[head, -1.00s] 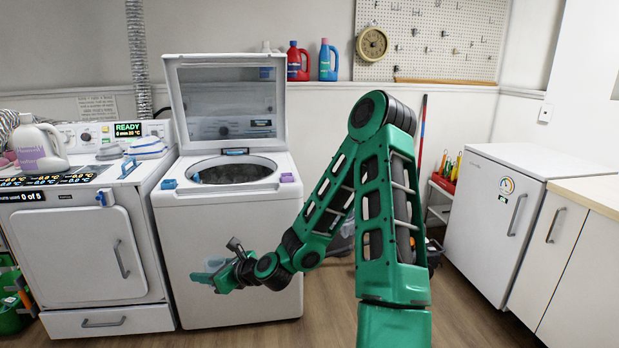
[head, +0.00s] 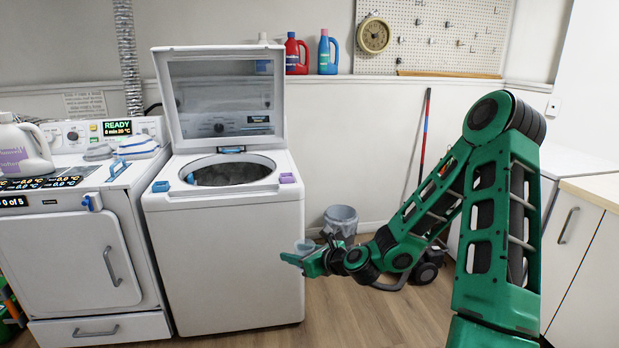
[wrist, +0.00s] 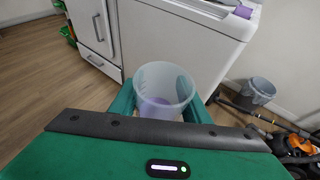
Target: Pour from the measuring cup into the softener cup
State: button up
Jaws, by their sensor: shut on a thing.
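My gripper (head: 312,260) is shut on the measuring cup (head: 293,258), a translucent cup held low in front of the washer's right front corner. In the wrist view, the measuring cup (wrist: 164,80) sits between the two green fingers of my gripper (wrist: 160,102), with purple liquid in its bottom. It looks roughly upright. A small purple cup (head: 287,178), which seems to be the softener cup, is on the washer's top at the right of the opening. It also shows at the top edge of the wrist view (wrist: 243,12). My gripper is below it and apart from it.
The washer (head: 225,250) has its lid (head: 225,98) raised and laundry in the drum. A blue cup (head: 161,186) sits on its left top corner. The dryer (head: 75,260) stands left. A grey bin (head: 341,220) stands right of the washer. The floor in front is clear.

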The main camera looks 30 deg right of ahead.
aim_at(287, 182)
jog(key=z, duration=0.15)
jog(key=i, duration=1)
jog(key=u, duration=0.05)
